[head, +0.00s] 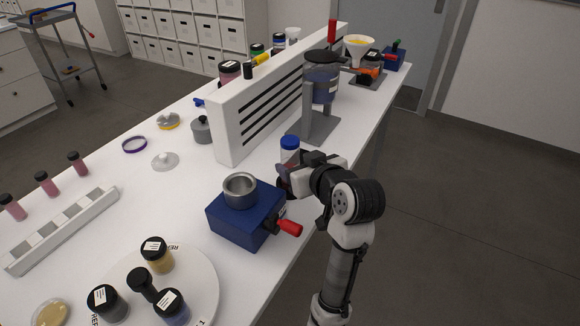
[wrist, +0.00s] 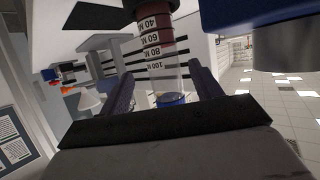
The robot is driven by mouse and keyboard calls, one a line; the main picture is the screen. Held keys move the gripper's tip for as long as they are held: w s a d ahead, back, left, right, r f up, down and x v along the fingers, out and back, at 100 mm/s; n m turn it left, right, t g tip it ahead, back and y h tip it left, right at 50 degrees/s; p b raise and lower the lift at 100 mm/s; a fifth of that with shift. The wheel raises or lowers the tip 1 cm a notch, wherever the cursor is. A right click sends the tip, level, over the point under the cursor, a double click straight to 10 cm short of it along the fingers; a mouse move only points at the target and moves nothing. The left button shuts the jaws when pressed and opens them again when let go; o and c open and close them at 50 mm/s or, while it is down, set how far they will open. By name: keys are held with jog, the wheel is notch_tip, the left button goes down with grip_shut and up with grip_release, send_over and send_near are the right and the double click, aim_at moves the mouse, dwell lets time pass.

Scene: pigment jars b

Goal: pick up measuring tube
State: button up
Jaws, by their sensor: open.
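The measuring tube (head: 290,155) is upright on the white table, clear with a blue cap and dark red contents low down. My gripper (head: 287,182) is at its lower part and hides some of it in the head view. In the wrist view, which is upside down, the tube (wrist: 160,62) shows its volume marks and blue cap between the two fingers of my open gripper (wrist: 161,85). A gap shows on either side of the tube there, though contact is hard to judge.
A blue box (head: 233,228) with a metal cup (head: 240,191) and red handle stands close to the tube, toward the front left. A grey stand (head: 312,125) with a dark vessel is behind it. A white slatted panel (head: 230,130) stands behind left. Floor is clear right of the table.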

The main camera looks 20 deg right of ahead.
jog(key=shift+a+f+p+x, duration=0.15)
jog(key=shift+p+x, duration=0.35)
jog(key=shift+x, duration=1)
jog(key=shift+a+f+p+x, duration=0.15)
jog(key=shift+p+x, duration=0.35)
jog(key=shift+x, duration=1)
jog(key=shift+s+d, duration=0.1)
jog(key=shift+s, duration=0.05)
jog(key=c, duration=1.1)
jog(key=shift+c, duration=0.3)
jog(key=shift+r, duration=0.15)
